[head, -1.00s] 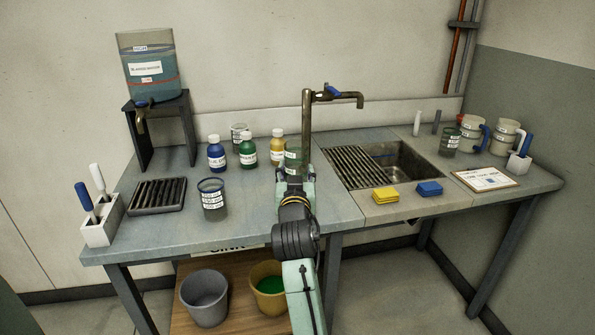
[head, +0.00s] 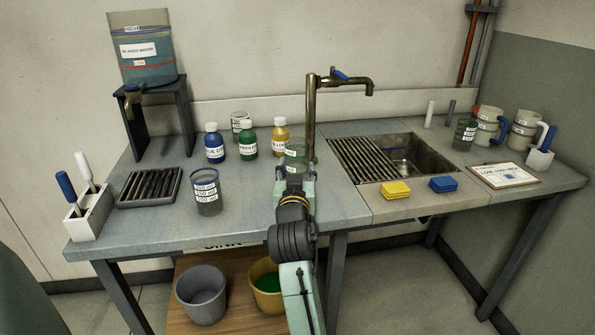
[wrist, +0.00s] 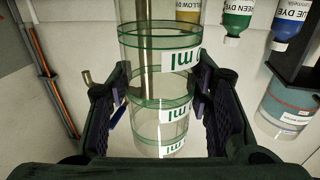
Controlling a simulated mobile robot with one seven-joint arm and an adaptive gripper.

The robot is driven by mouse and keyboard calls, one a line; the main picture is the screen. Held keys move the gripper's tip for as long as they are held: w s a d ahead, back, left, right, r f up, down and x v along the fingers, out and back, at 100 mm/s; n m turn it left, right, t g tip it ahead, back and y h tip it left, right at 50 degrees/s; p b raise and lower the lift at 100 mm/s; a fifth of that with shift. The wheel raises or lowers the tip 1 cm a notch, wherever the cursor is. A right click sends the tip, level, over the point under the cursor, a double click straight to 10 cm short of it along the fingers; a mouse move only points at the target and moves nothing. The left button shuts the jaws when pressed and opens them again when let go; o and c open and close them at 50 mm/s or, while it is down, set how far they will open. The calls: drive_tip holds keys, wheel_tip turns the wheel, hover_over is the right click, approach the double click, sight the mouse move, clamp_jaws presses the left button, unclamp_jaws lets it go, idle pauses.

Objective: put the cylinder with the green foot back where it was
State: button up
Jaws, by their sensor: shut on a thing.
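My gripper (head: 294,172) is shut on a clear cylinder (head: 296,150) with green markings, in front of the tap in the head view. In the wrist view the cylinder (wrist: 160,85) stands between both fingers of my gripper (wrist: 160,100), showing green rings and white labels with green print. I cannot make out its foot; the gripper and arm hide part of it in the head view. I cannot tell whether it touches the counter.
Blue (head: 214,145), green (head: 248,143) and yellow (head: 280,138) dye bottles stand left of the cylinder. A beaker (head: 207,193) and drain rack (head: 150,187) are further left. The sink (head: 410,158) and sponges (head: 396,190) lie right. Bare counter (head: 250,205) shows left of my arm.

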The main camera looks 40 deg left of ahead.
drive_tip(key=o, duration=1.4)
drive_tip(key=shift+f, duration=0.1)
